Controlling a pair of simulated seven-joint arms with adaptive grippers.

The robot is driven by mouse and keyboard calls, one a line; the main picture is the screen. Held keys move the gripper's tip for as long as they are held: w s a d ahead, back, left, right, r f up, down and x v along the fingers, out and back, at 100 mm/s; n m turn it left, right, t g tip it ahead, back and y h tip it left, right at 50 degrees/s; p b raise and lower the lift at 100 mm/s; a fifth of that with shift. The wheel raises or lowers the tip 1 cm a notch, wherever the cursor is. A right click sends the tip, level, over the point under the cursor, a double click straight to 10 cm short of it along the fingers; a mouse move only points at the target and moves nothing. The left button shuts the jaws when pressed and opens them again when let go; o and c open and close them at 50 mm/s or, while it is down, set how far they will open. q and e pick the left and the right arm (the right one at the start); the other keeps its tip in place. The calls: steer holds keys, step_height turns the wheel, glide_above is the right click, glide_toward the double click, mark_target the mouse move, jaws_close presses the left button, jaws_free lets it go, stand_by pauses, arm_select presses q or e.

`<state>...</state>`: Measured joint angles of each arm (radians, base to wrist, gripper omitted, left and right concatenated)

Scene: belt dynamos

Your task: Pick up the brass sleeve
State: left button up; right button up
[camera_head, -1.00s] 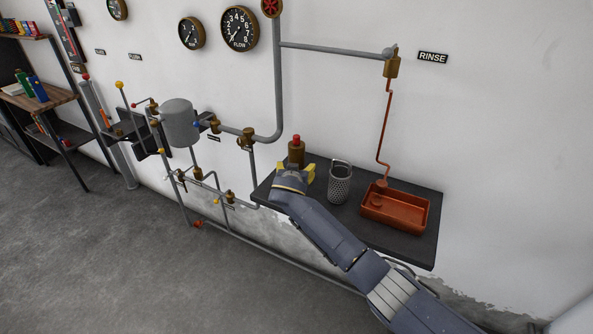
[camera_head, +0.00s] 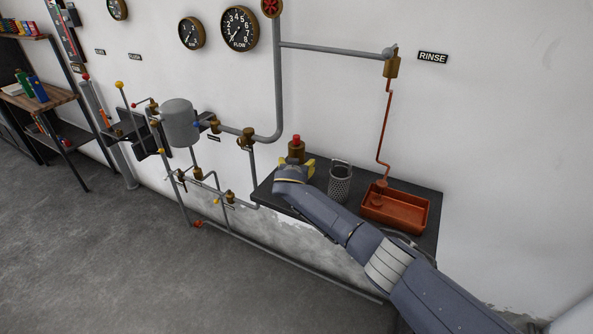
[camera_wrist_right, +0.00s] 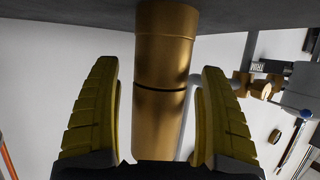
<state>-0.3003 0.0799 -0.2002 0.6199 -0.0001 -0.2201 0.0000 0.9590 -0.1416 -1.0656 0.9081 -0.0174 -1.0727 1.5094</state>
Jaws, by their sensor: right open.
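The brass sleeve (camera_head: 296,150) stands upright at the back left of the dark shelf, with a red top. In the right wrist view it is a golden cylinder (camera_wrist_right: 160,110) with a dark seam around it, and its red top is out of sight. My right gripper (camera_head: 296,164) has yellow fingers around the sleeve, one on each side. In the right wrist view the fingers are open, with a gap between each finger and the brass. My wrist hides the sleeve's lower part in the head view. My left gripper is not in view.
A perforated metal basket (camera_head: 340,184) stands just right of my right gripper on the dark shelf (camera_head: 415,245). An orange-red tray (camera_head: 396,207) sits further right under a thin red pipe. Grey pipes and brass valves (camera_head: 246,138) run along the wall to the left.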

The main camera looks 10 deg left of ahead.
steer(key=shift+c, duration=0.3)
steer(key=c, duration=1.5)
steer(key=shift+r, duration=0.1)
steer(key=shift+c, duration=0.6)
step_height(320, 180, up, 20)
steer(key=shift+r, duration=0.1)
steer(key=shift+f, duration=9.45)
steer(key=shift+f, duration=0.65)
